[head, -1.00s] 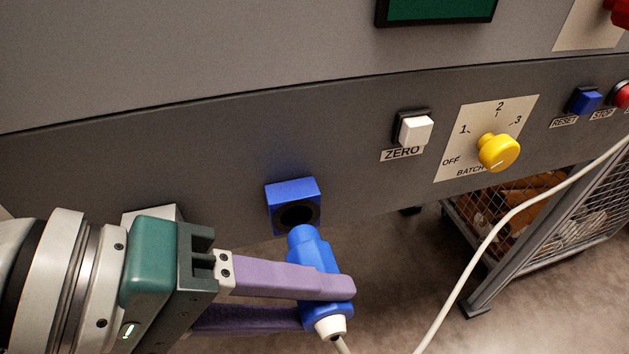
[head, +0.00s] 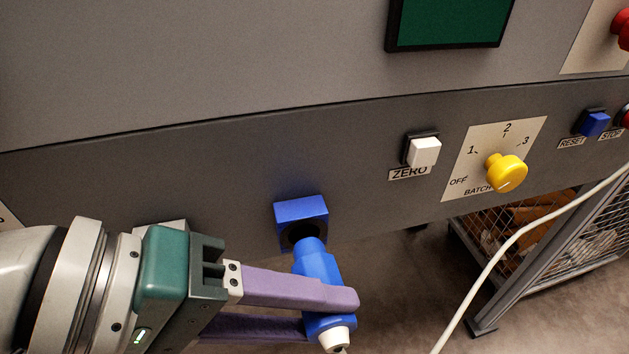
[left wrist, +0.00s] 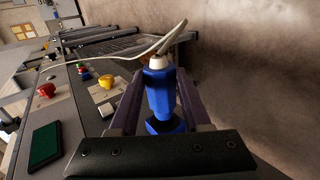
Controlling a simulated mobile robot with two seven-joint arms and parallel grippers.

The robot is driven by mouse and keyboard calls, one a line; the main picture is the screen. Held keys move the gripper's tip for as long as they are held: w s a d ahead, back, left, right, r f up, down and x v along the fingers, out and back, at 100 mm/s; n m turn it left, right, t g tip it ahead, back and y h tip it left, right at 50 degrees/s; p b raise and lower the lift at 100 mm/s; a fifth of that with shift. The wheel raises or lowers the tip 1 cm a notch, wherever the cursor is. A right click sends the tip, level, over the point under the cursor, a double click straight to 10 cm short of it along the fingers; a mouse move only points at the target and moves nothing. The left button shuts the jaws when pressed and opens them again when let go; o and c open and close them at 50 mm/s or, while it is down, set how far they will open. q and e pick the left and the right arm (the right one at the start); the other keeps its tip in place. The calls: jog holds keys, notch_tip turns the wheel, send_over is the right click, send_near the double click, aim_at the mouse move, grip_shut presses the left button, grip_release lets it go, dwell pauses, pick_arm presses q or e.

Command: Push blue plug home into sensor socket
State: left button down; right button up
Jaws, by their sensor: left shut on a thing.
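The blue plug (head: 318,267) has a white collar at its rear end, with a cable leaving it. My left gripper (head: 326,306) is shut on the plug, its purple fingers on either side of the body. The blue sensor socket (head: 301,209) sits on the dark grey panel, its round dark opening facing the plug. The plug's nose overlaps the lower part of that opening; I cannot tell whether it has entered. The plug body stands outside the socket. In the left wrist view the plug (left wrist: 158,92) lies between the fingers, with blue socket below it. My right gripper is not in view.
Right of the socket are a white ZERO button (head: 424,151), a yellow batch knob (head: 506,172) and a blue RESET button (head: 594,124). A pale cable (head: 520,233) hangs in front of a wire-mesh cart (head: 545,258).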

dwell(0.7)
pick_arm(q)
jog(key=shift+p, duration=0.3)
dwell(0.4)
jog(key=shift+p, duration=0.3)
jog(key=shift+w, duration=0.2)
jog(key=shift+w+a+b, duration=0.3)
jog(key=shift+w+b, duration=0.05)
jog(key=shift+w, duration=0.4)
jog(key=shift+w+a+b, duration=0.25)
jog(key=shift+w+b, duration=0.1)
jog(key=shift+w, duration=0.35)
jog(key=shift+c, duration=1.4)
grip_release()
